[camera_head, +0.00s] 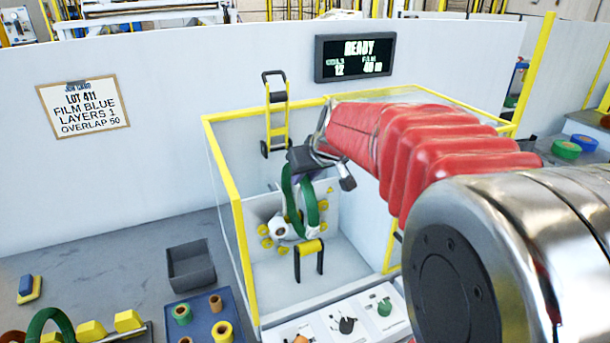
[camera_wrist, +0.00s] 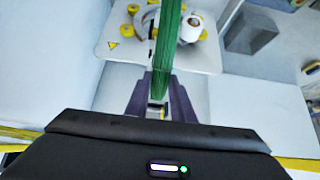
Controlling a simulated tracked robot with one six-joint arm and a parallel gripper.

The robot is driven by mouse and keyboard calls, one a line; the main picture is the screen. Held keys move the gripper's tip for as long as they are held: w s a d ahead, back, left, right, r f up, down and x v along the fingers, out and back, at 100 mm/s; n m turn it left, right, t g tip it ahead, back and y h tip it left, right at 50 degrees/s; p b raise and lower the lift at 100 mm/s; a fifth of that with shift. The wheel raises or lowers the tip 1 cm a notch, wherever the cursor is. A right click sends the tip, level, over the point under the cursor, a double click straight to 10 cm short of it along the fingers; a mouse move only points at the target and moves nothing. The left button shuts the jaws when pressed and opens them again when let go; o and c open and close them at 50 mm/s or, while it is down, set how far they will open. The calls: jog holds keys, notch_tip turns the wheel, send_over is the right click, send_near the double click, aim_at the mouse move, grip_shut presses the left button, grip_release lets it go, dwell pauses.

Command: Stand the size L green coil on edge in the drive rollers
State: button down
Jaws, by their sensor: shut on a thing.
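The green coil (camera_head: 310,204) hangs upright, seen nearly edge-on, from my gripper (camera_head: 312,166) inside the yellow-framed wrapping cell. In the wrist view the green coil (camera_wrist: 169,40) runs up from between the two dark fingers of my gripper (camera_wrist: 160,100), which are shut on it. The wrapping machine (camera_head: 287,228), with its white film roll and yellow rollers, is behind and beside the coil. A yellow roller on a black stand (camera_head: 310,247) is just below it. I cannot tell whether the coil touches any roller.
Yellow posts (camera_head: 238,250) and clear panels border the cell. A grey bin (camera_head: 191,266) stands outside to the left. A blue tray (camera_head: 203,320) with small rolls and another green coil (camera_head: 50,322) are at the lower left. A display (camera_head: 354,57) reads READY.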

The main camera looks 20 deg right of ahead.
jog(key=shift+f, duration=0.2)
dwell(0.4)
jog(key=c, duration=1.5)
grip_release()
jog(key=shift+o, duration=0.2)
jog(key=shift+f, duration=0.2)
jog(key=v, duration=1.4)
jog(key=shift+w, duration=0.1)
